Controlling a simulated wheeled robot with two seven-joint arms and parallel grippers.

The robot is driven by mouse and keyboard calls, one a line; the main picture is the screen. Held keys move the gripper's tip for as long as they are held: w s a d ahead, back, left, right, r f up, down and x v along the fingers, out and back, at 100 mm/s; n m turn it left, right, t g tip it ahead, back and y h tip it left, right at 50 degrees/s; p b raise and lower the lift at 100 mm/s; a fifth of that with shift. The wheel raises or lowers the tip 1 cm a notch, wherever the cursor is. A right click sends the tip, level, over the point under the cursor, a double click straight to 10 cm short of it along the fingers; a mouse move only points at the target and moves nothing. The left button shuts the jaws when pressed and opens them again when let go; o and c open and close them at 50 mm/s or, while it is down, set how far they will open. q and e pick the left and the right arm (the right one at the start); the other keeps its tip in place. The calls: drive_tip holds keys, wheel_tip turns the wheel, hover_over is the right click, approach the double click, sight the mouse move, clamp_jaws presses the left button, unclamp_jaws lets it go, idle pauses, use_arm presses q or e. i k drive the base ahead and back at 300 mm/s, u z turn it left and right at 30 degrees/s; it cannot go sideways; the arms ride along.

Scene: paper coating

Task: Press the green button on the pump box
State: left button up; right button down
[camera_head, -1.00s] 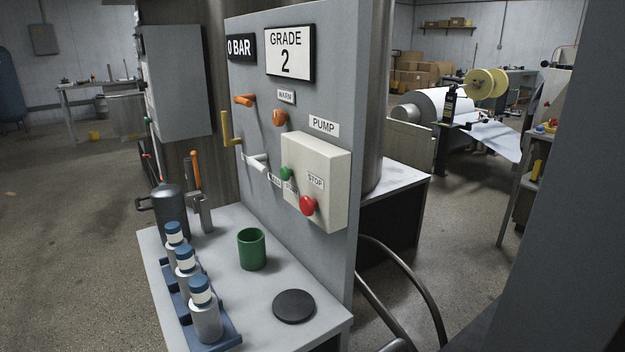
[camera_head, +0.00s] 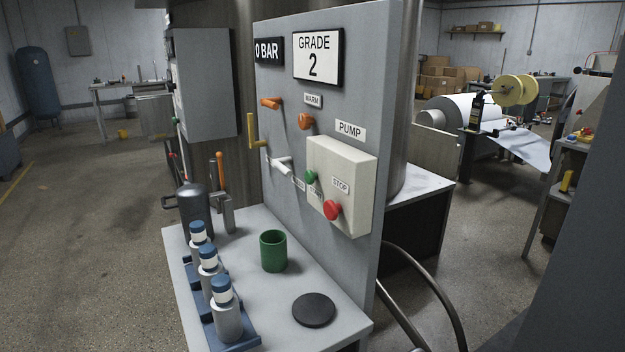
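The pump box (camera_head: 352,163) is a cream box on the right part of the grey upright panel (camera_head: 300,140), under a PUMP label (camera_head: 350,130). Its green button (camera_head: 310,177) sticks out on the left of its front face. A red button (camera_head: 332,210) sits lower right, under a STOP label (camera_head: 340,186). A small label beside the green button is partly hidden. Neither of my grippers shows in the head view.
Below the panel, a grey table (camera_head: 275,303) holds a green cup (camera_head: 273,251), a black disc (camera_head: 314,310), a blue rack (camera_head: 243,337) of bottles and a dark jug (camera_head: 195,212). Orange handles (camera_head: 270,103), a yellow lever (camera_head: 252,131) and a white lever (camera_head: 279,165) project from the panel.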

sight(310, 177)
drive_tip(key=k, duration=1)
drive_tip(key=u, duration=0.9)
drive_tip(key=i, duration=1.4)
drive_tip(key=z, duration=1.25)
